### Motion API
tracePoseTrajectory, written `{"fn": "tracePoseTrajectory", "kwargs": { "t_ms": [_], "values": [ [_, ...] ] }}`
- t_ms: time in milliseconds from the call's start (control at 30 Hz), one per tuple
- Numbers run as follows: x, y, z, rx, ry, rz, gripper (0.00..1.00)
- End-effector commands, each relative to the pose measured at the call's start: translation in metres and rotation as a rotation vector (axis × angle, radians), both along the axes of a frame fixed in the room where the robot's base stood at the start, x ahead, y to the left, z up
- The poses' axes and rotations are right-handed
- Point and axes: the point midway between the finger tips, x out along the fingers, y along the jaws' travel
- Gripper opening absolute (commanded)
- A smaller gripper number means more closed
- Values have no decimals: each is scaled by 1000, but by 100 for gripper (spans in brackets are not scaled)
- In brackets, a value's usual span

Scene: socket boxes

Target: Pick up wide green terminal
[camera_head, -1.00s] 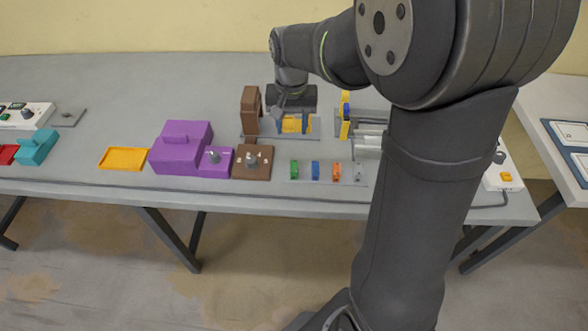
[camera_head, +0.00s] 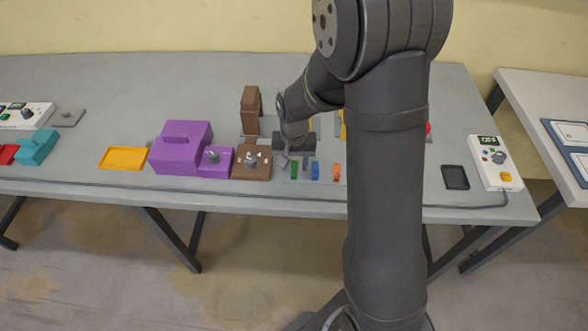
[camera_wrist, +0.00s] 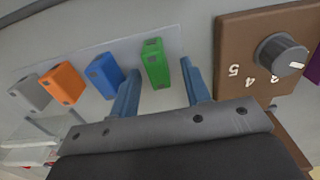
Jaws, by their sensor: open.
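The wide green terminal (camera_head: 294,169) is a small green block at the left end of a row on a thin grey plate. In the wrist view the green terminal (camera_wrist: 155,63) stands ahead of my gripper (camera_wrist: 158,78), roughly between its two blue fingers. My gripper is open and empty. In the head view my gripper (camera_head: 294,160) is just behind the green terminal, close above the plate. Whether the fingers reach down beside the terminal cannot be told.
A blue terminal (camera_wrist: 106,75), an orange one (camera_wrist: 62,83) and a grey one (camera_wrist: 30,93) stand in the same row. A brown box with a knob (camera_wrist: 270,55) is close on the other side. A purple box (camera_head: 180,150) and a yellow tray (camera_head: 122,159) lie farther left.

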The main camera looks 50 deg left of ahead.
Motion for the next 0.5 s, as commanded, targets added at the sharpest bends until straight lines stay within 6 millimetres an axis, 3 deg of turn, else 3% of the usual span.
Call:
{"fn": "tracePoseTrajectory", "kwargs": {
  "t_ms": [267,400,500],
  "values": [
    [0,0,-3,0,0,0,41],
    [0,0,-2,0,0,0,14],
    [0,0,-2,0,0,0,0]
  ]
}}
